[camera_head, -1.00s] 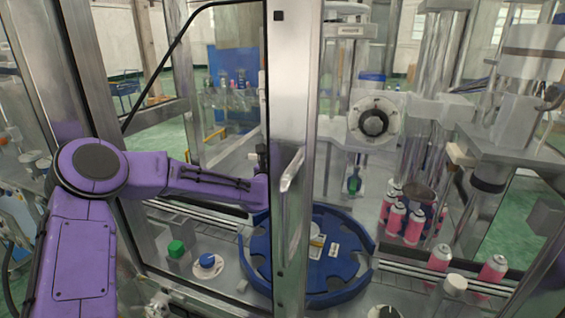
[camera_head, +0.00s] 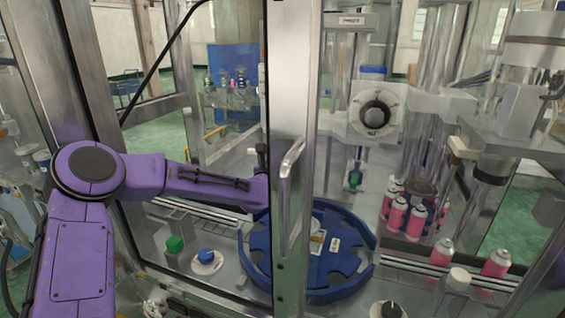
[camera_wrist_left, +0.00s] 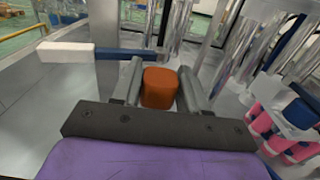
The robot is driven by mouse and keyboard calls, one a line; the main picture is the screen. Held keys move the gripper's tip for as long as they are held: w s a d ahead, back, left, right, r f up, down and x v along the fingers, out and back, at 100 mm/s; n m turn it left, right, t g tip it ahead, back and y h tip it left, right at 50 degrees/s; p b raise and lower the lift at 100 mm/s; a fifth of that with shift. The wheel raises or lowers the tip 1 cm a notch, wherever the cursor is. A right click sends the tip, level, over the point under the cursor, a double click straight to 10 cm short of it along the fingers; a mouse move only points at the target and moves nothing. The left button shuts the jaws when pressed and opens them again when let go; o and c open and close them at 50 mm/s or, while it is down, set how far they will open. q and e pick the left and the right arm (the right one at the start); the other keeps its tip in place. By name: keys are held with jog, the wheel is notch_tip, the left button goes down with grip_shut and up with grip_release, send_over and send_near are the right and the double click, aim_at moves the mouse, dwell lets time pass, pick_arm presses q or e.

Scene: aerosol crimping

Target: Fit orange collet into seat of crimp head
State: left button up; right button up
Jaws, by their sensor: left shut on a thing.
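The orange collet (camera_wrist_left: 160,90) shows in the left wrist view as a short, rounded orange block. My left gripper (camera_wrist_left: 160,73) is shut on it, one grey finger on each side. In the head view my purple left arm reaches in from the left, and its gripper end is hidden behind the upright metal door post, so the collet does not show there. I cannot tell for sure which part is the crimp head, and its seat is not visible. My right gripper is not in view.
A metal door post (camera_head: 290,90) with a handle stands in front of my left gripper. Behind it is a blue round carousel (camera_head: 335,280). Pink cans (camera_head: 397,214) stand at the right. A white and blue bar (camera_wrist_left: 66,52) lies beyond the fingers in the wrist view.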

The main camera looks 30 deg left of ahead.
pick_arm(q)
jog(key=shift+f+b, duration=0.3)
jog(key=o, duration=1.2)
jog(key=shift+s, duration=0.1)
jog(key=shift+s+d+f, duration=0.1)
jog(key=shift+s, duration=0.2)
jog(key=v, duration=1)
jog(key=shift+w, duration=0.1)
